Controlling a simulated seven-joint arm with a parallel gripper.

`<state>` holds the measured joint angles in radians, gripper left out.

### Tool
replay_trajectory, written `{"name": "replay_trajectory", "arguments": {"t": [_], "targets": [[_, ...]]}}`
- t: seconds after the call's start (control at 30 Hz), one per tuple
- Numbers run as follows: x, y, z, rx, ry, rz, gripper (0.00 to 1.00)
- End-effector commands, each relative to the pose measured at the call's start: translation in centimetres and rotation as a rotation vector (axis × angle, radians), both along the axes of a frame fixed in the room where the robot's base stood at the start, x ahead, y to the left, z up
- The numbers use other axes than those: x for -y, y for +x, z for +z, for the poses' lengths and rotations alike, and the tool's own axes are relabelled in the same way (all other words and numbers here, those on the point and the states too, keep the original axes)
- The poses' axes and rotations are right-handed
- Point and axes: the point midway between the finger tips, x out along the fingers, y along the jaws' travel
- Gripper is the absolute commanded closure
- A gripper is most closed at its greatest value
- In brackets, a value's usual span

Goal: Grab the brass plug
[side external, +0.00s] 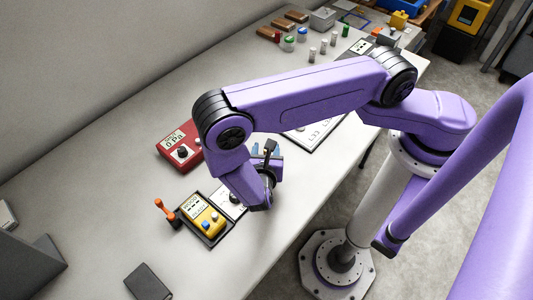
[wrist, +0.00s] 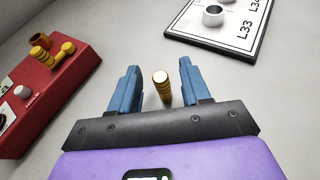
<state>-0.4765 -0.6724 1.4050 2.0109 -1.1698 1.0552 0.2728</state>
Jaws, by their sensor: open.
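The brass plug (wrist: 162,87) stands between my two blue fingers in the wrist view, with a pale round top and a ribbed, gold-coloured body. My gripper (wrist: 160,86) is open, with a gap between the plug and each finger. The plug's lower part is close to the dark gripper body. In the side view my gripper (side external: 264,150) is partly hidden by my purple arm, and I cannot make out the plug there.
A red box (wrist: 45,95) with brass fittings stands left of my gripper; it also shows in the side view (side external: 180,147). A labelled white board (wrist: 222,32) lies at upper right. A yellow device (side external: 203,217) sits in a dark tray.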

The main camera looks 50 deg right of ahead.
Motion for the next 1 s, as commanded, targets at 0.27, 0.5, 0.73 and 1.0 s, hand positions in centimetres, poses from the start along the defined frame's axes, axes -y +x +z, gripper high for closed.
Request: {"name": "replay_trajectory", "arguments": {"t": [0.27,0.5,0.73,1.0], "targets": [[1.9,1.3,-0.9,0.0,0.0,-0.001,0.53],[1.9,1.3,-1.0,0.001,0.001,0.0,0.63],[1.9,1.3,-0.9,0.001,0.001,0.0,1.0],[1.9,1.3,-0.9,0.001,0.001,0.0,1.0]]}}
